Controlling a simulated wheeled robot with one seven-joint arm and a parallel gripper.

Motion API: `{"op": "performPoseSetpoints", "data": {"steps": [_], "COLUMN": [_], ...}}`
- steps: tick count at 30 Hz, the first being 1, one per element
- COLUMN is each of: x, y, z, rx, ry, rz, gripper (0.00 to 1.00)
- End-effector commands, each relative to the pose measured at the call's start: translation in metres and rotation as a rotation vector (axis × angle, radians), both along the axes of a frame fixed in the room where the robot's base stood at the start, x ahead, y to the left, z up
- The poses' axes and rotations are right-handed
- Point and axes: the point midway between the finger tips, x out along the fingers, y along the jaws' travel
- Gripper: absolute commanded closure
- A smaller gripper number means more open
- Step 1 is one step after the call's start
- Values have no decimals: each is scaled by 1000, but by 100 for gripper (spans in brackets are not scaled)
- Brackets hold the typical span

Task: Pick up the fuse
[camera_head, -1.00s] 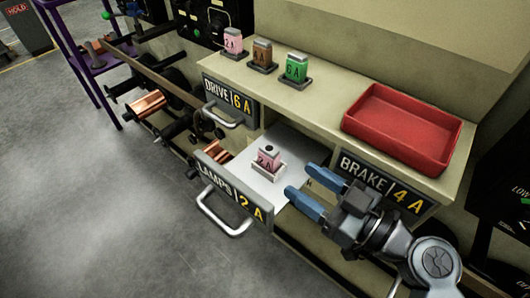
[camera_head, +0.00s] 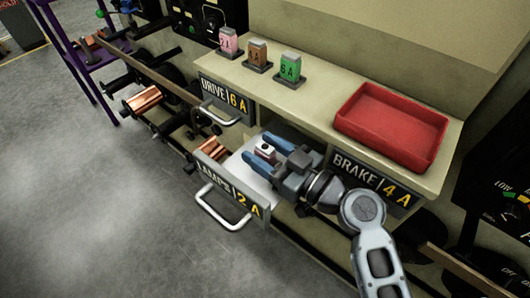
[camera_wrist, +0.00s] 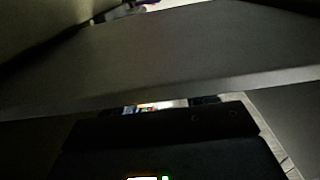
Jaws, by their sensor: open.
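The LAMPS 2 A drawer (camera_head: 240,196) is pulled open. A small fuse with a pale pink body and dark top stud (camera_head: 265,151) stands inside it, partly hidden by my gripper. My gripper (camera_head: 259,150) reaches into the drawer from the right with its blue fingers open. The fingers lie on either side of the fuse in the head view; I cannot tell whether they touch it. The wrist view is very dark and does not show the fuse clearly.
Pink (camera_head: 228,43), brown (camera_head: 257,54) and green (camera_head: 289,69) fuses stand on the counter (camera_head: 310,95) above. A red tray (camera_head: 392,125) sits at its right. The DRIVE 6 A (camera_head: 227,97) and BRAKE 4 A (camera_head: 372,183) fronts flank the open drawer.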

Motion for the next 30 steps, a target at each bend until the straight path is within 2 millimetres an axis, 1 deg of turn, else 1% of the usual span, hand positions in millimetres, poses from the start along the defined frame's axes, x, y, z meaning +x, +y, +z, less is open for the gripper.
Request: {"op": "performPoseSetpoints", "data": {"steps": [2,3,20,30], "x": [0,0,0,0], "y": [0,0,0,0], "z": [0,0,0,3], "rx": [0,0,0,1], "ry": [0,0,0,-2], "rz": [0,0,0,0], "gripper": [45,47,100,100]}}
